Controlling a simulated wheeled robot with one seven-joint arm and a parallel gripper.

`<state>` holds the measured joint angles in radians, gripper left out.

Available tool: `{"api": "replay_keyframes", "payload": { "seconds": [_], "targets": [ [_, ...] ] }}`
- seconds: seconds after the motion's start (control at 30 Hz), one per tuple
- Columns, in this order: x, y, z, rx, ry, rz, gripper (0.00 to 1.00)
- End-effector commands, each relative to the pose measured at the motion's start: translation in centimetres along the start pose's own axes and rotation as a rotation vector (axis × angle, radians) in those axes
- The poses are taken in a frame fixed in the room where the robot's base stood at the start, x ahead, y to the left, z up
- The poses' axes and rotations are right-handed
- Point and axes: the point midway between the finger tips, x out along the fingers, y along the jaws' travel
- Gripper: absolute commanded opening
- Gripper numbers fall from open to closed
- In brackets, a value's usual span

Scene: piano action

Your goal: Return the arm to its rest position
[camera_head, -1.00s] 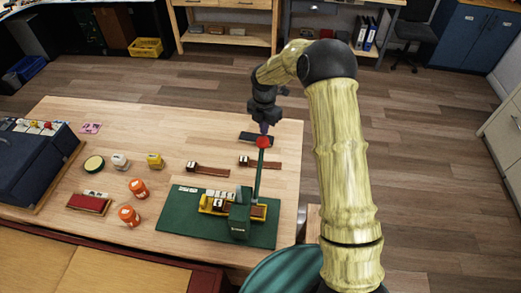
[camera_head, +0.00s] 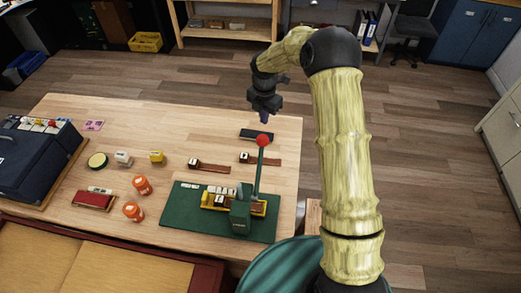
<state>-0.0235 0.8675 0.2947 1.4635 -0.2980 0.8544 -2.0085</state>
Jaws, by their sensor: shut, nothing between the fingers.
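My gripper (camera_head: 265,117) is at the end of my yellow, wood-grained arm, pointing down over the far right part of the table. It is shut and empty, just above and behind the red ball knob (camera_head: 263,140) of a green lever. A small gap shows between the fingertips and the knob. The lever rises from a green device (camera_head: 240,216) on a green base board (camera_head: 185,212). A yellow holder (camera_head: 214,201) with white-topped pieces sits on that board.
The wooden table (camera_head: 130,115) carries orange jars (camera_head: 133,211), a yellow block (camera_head: 156,156), a round tin (camera_head: 97,160), a red case (camera_head: 94,200) and brown hammer-like pieces (camera_head: 209,167). A dark blue box (camera_head: 30,165) stands at left. Wooden floor (camera_head: 430,150) is clear at right.

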Motion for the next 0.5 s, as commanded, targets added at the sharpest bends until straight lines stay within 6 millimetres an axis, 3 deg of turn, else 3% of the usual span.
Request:
{"api": "replay_keyframes", "payload": {
  "seconds": [0.33, 0.5],
  "targets": [
    [0.0, -0.1, 0.0, 0.009, -0.001, 0.001, 0.00],
    [-0.6, -1.5, -0.6, 0.143, -0.012, 0.008, 0.00]
  ]
}}
